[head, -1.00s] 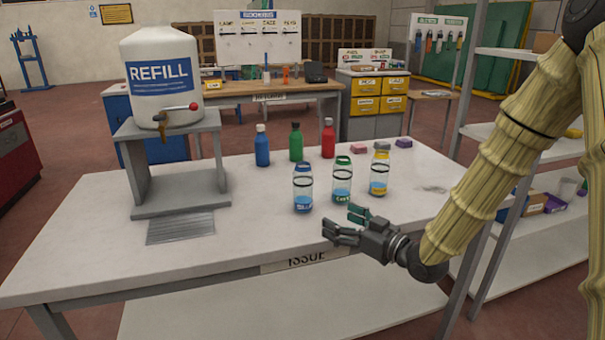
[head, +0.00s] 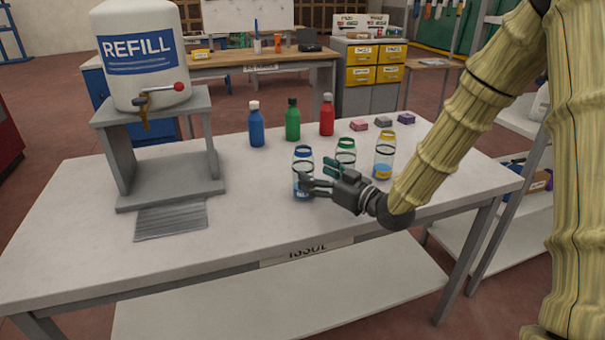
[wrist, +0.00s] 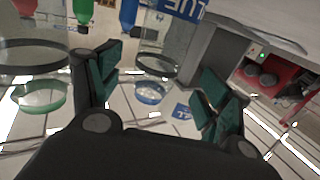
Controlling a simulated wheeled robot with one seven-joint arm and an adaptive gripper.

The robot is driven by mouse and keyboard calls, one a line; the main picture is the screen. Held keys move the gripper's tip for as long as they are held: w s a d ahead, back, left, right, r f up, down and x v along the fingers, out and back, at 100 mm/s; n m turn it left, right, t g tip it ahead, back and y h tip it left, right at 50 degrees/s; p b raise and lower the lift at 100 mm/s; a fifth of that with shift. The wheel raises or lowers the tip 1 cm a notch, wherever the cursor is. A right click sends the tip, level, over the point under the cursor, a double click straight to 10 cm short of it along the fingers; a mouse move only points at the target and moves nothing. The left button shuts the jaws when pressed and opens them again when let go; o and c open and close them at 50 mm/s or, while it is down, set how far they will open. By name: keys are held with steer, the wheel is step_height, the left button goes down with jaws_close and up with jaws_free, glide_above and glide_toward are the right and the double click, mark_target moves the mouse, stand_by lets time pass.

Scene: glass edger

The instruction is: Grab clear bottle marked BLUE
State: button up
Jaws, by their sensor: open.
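The clear bottle marked BLUE (head: 303,158) stands upright on the white table, with a blue ring at its neck and a blue label low on its side. My gripper (head: 318,178) is open right at this bottle, and its fingers overlap the bottle's lower half in the head view. In the wrist view the bottle (wrist: 152,65) shows between the two open fingers (wrist: 155,92), just beyond them. I cannot tell whether the fingers touch it. The clear bottle with the green ring (head: 346,147) stands close by, partly behind my gripper; it shows at left in the wrist view (wrist: 35,65).
A clear bottle with a yellow ring (head: 384,156) stands to the right. Opaque blue (head: 256,128), green (head: 292,122) and red (head: 327,117) bottles stand behind. The REFILL tank (head: 140,60) on its grey stand is at left. The table's front is clear.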

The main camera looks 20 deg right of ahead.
mark_target(312, 172)
steer(key=shift+f+p+x, duration=0.15)
steer(key=shift+p+x, duration=0.05)
steer(key=shift+x, duration=1.1)
steer(key=shift+f+p+x, duration=0.1)
steer(key=shift+p+x, duration=0.1)
steer(key=shift+x, duration=1.1)
steer(key=shift+d, duration=0.15)
steer(key=c, duration=1.2)
